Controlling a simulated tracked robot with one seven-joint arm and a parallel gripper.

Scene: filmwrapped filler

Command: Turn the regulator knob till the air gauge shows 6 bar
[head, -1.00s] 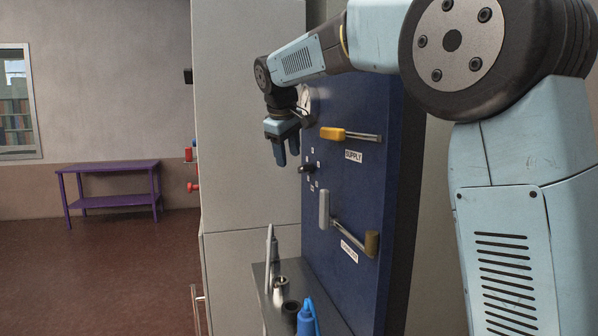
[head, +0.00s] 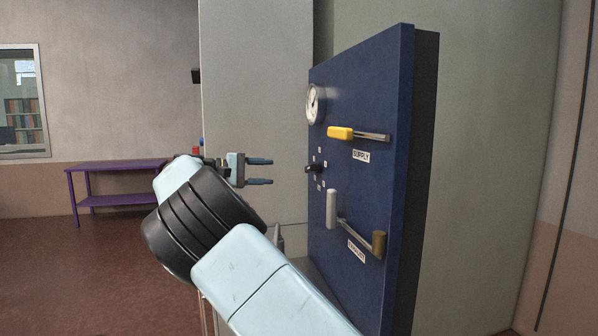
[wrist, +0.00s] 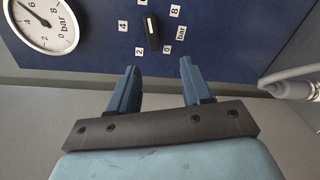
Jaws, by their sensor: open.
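The black regulator knob (head: 313,168) sits on the blue panel, ringed by small number labels. In the wrist view the knob (wrist: 152,33) bears a white mark near its upper end, towards the top of the picture. The round white air gauge (head: 315,104) is above the knob on the panel. The gauge (wrist: 42,22) is partly cut off in the wrist view, and I cannot read its needle surely. My gripper (head: 271,171) is open and empty, left of the knob and apart from it, fingers pointing at the panel. The knob shows beyond the fingers (wrist: 158,68).
A yellow-handled supply lever (head: 341,133) is right of and above the knob. Another lever with a grey grip (head: 331,208) and brown end is below. A grey pipe-like part (wrist: 295,80) shows at the wrist view's right. A purple table (head: 120,168) stands far left.

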